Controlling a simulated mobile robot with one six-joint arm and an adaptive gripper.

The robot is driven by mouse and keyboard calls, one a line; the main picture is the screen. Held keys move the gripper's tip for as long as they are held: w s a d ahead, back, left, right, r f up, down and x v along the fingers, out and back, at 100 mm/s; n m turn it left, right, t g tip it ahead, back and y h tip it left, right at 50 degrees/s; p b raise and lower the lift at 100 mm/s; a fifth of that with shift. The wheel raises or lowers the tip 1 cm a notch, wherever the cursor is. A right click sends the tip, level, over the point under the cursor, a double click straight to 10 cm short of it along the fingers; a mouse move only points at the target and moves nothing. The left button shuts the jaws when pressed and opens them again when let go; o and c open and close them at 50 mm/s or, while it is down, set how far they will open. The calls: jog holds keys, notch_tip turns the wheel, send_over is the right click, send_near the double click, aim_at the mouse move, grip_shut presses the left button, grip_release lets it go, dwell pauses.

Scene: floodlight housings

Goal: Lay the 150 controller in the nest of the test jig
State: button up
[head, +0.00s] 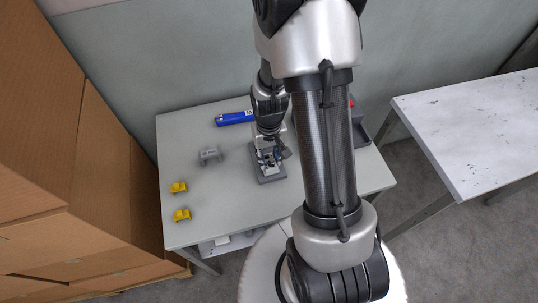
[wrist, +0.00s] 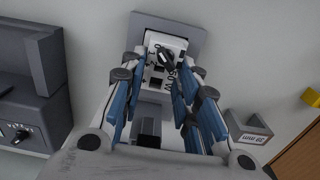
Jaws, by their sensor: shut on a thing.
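In the wrist view my gripper (wrist: 158,85) has its blue-padded fingers on both sides of a pale block with dark markings, which I take as the 150 controller (wrist: 156,82); its label is not readable and the fingers hide much of it. In the head view my gripper (head: 268,132) is over the test jig (head: 272,179). I cannot tell whether the controller touches the nest.
A grey labelled block (head: 210,156) and two yellow pieces (head: 180,187) (head: 182,214) stand left of the jig. A grey unit with a dial (wrist: 28,125) shows at the wrist view's left. The table's front left (head: 225,215) is clear.

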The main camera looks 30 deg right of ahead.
jog(key=o, duration=1.3)
jog(key=shift+c, duration=0.2)
notch_tip(320, 180, up, 12)
jog(key=shift+r, duration=0.1)
jog(key=s+a+r+n+t, duration=0.1)
jog(key=s+a+r+t, duration=0.1)
jog(key=s+a+r, duration=0.3)
jog(key=s+a+r+n+t, duration=0.2)
jog(key=s+a+r, duration=0.3)
jog(key=s+r, duration=0.3)
notch_tip(320, 180, up, 4)
jog(key=shift+s+a+t, duration=0.25)
jog(key=shift+a+t, duration=0.05)
jog(key=shift+a, duration=0.05)
